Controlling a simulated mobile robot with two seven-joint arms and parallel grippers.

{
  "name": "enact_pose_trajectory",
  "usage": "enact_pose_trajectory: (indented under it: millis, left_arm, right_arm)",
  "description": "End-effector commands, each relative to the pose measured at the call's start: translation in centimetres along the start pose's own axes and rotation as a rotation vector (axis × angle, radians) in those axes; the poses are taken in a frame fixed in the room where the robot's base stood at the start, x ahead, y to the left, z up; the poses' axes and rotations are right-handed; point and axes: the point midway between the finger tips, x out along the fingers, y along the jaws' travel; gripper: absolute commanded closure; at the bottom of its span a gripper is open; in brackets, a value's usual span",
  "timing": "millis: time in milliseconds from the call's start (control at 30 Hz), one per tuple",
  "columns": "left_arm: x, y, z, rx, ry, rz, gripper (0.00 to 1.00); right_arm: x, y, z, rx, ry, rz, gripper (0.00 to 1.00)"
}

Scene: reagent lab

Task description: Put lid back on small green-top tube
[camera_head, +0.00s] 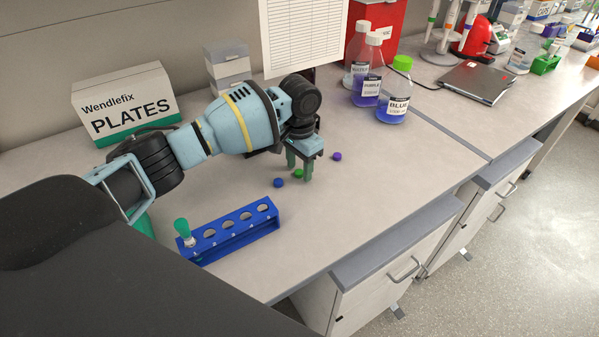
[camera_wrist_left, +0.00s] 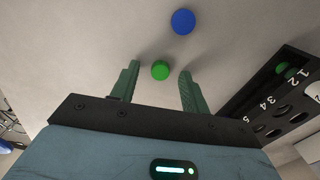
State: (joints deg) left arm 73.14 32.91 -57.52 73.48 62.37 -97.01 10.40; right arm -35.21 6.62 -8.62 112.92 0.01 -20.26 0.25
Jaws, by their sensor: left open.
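A small round green lid (camera_head: 298,174) lies on the bench. My left gripper (camera_head: 301,172) is over it, open, with its fingers pointing down. In the left wrist view the green lid (camera_wrist_left: 160,70) lies between the two spread fingertips (camera_wrist_left: 160,72), with a gap on each side. A blue rack (camera_head: 256,233) stands nearer the front, with several round holes. A green-topped piece (camera_head: 182,227) stands upright at its left end; whether this is the tube is unclear. The rack also shows, dark and numbered, at the right of the left wrist view (camera_wrist_left: 244,112). My right gripper is not in view.
A blue lid (camera_head: 279,182) and a purple lid (camera_head: 337,156) lie close to the green one. A PLATES box (camera_head: 125,104) and labelled bottles, including a green-capped one (camera_head: 394,97), stand behind.

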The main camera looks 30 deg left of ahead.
Motion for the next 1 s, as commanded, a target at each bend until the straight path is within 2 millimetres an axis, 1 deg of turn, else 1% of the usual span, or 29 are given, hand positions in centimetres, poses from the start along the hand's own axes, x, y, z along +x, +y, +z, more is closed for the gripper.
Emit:
enact_pose_trajectory:
  millis: [100, 367, 400, 733, 767, 1000]
  left_arm:
    - [0.32, -0.03, -0.02, 0.0, 0.002, 0.0, 0.54]
    - [0.27, -0.04, -0.02, 0.0, 0.002, -0.001, 0.54]
    - [0.27, -0.03, -0.02, 0.0, 0.002, -0.001, 0.55]
    - [0.26, -0.03, -0.02, 0.0, 0.002, -0.001, 0.99]
    - [0.26, -0.03, -0.02, 0.0, 0.002, -0.001, 1.0]
    - [0.25, -0.03, -0.02, 0.0, 0.002, -0.001, 1.0]
  right_arm:
    - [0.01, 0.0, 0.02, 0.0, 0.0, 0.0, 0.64]
    - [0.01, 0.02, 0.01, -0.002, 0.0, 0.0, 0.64]
    - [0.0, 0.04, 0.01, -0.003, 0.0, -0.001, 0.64]
    - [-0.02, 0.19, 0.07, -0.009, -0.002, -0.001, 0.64]
    - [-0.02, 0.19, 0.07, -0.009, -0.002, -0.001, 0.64]
    - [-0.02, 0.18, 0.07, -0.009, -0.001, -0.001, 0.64]
